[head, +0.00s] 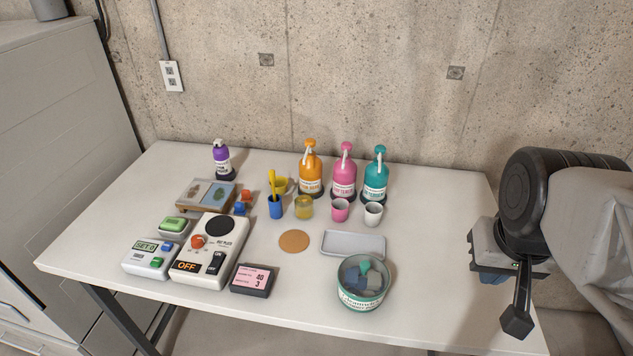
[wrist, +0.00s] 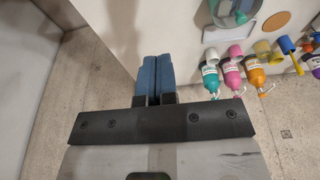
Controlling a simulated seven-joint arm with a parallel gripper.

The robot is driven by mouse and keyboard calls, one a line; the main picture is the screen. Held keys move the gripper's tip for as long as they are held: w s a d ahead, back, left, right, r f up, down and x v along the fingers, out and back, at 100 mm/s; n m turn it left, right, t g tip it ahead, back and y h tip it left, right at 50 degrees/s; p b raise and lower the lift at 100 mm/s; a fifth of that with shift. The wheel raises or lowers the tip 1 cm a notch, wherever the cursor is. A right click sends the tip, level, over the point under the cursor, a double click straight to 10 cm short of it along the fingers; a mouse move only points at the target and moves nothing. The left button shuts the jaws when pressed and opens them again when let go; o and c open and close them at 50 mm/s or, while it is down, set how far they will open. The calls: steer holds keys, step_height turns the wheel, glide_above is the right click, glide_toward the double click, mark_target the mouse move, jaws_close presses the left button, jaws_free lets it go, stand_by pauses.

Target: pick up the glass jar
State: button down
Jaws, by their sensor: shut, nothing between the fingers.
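Two see-through vessels stand on the white table; I cannot tell for certain which is the glass jar. One is a small glass jar (head: 304,208) with yellowish contents, between a blue cup and a pink cup; it also shows in the wrist view (wrist: 262,48). The other is a wide, round clear tub (head: 362,292) with a teal rim and label, blue and grey pieces inside, near the front edge; it is cut off at the top of the wrist view (wrist: 236,9).
Orange (head: 311,172), pink (head: 344,176) and teal (head: 375,180) pump bottles stand behind the cups. A grey tray (head: 353,244) and round coaster (head: 294,241) lie in front. A hot plate (head: 210,255) and small devices fill the left. The right end is clear.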

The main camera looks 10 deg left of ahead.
steer(key=shift+c, duration=0.8)
jaws_free()
